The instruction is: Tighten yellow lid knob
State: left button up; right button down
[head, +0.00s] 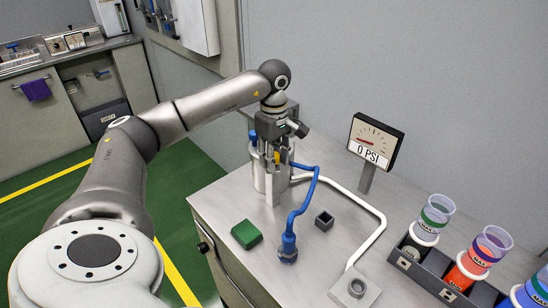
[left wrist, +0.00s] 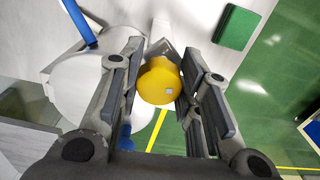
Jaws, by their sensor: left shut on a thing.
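The yellow lid knob (left wrist: 159,81) shows between the two finger pads of my left gripper (left wrist: 157,85) in the left wrist view. The gripper is shut on it. In the head view my left gripper (head: 273,153) points down over a silver metal vessel (head: 259,180) near the table's back left corner. Only a small bit of yellow knob (head: 277,157) shows there between the fingers. The pale round lid (left wrist: 90,85) lies beneath the fingers in the left wrist view. The knob's thread is hidden. My right gripper is not in view.
A blue hose (head: 304,200) and a white pipe (head: 370,211) run by the vessel. A gauge (head: 375,143) reads 0 PSI. A green block (head: 246,234) and a small dark square holder (head: 324,221) lie in front. A dark rack (head: 425,276) with coloured cups stands at right.

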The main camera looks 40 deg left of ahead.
pick_arm(q)
jog(key=shift+r+m, duration=0.15)
jog(key=shift+m, duration=1.35)
jog(key=o, duration=1)
notch_tip(320, 180, up, 12)
jog(key=shift+f, duration=0.1)
